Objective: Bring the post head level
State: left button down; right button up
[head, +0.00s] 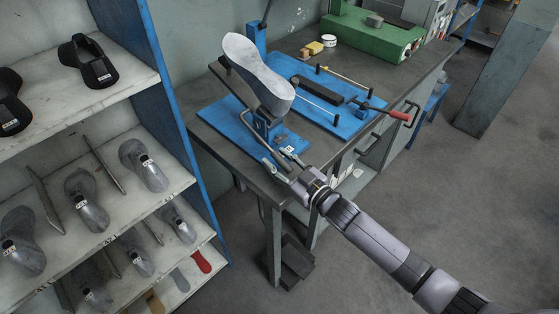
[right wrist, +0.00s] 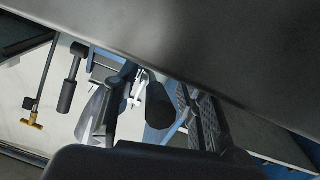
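A grey sole-shaped mould (head: 257,72) sits on top of a post on a blue base plate (head: 222,118) on the workbench. The sole is tilted, its far-left end higher than its near-right end. The post head beneath it is mostly hidden by the sole. A bent metal lever (head: 252,132) runs from the post down toward my right gripper (head: 284,171), which is at the bench's front edge. In the right wrist view a black cylindrical grip (right wrist: 160,106) lies between my right fingers, which stand apart with gaps visible beside it. My left gripper is out of view.
The workbench (head: 215,147) also carries a blue plate with rods and a red-handled lever (head: 399,116), and a green machine (head: 370,38). A shelf rack (head: 135,98) with more moulds stands at the left. The floor (head: 455,200) at right is clear.

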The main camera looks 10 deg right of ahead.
grip_shut()
dwell(0.4)
dwell(0.4)
